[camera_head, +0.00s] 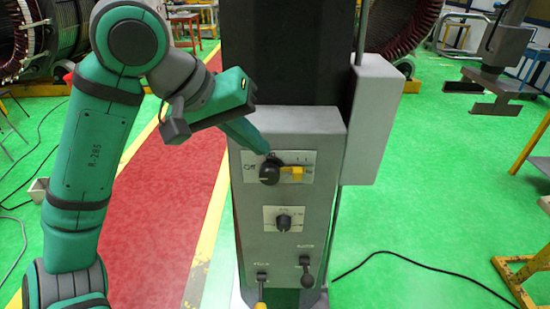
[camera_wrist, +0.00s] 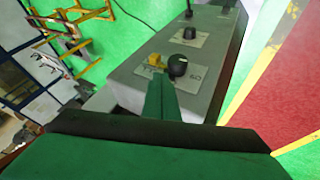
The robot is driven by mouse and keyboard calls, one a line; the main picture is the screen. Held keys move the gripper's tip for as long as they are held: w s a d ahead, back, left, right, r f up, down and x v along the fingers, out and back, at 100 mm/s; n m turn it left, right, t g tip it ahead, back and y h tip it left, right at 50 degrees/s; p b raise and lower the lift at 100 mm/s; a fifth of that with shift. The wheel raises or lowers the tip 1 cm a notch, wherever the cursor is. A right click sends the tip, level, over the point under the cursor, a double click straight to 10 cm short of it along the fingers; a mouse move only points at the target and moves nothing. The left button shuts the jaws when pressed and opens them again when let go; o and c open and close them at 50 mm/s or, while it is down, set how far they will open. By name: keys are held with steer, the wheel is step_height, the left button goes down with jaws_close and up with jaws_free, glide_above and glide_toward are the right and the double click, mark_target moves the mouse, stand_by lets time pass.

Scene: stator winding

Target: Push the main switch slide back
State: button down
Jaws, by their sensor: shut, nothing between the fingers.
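The grey control panel (camera_head: 315,215) stands upright in the middle of the head view. Near its top is a plate with a black round knob (camera_head: 269,173) and a small yellow slide (camera_head: 292,170) to the knob's right. In the wrist view the knob (camera_wrist: 177,66) and the yellow slide (camera_wrist: 156,60) lie just beyond my fingertips. My gripper (camera_head: 268,152) is shut and empty, its tips at the upper edge of the knob plate. It also shows in the wrist view (camera_wrist: 160,84). I cannot tell whether the tips touch the knob or slide.
A second dial (camera_head: 283,221) sits lower on the panel, with two levers (camera_head: 306,272) (camera_head: 262,290) below it. A grey box (camera_head: 375,120) is fixed at the panel's right. A black cable (camera_head: 400,257) lies on the green floor. Yellow frames stand at the far right.

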mark_target(297, 171)
steer(key=x, duration=0.9)
steer(key=shift+w+d+f, duration=0.15)
steer(key=shift+f, duration=0.2)
steer(key=shift+d, duration=1.15)
steer(key=v, duration=1)
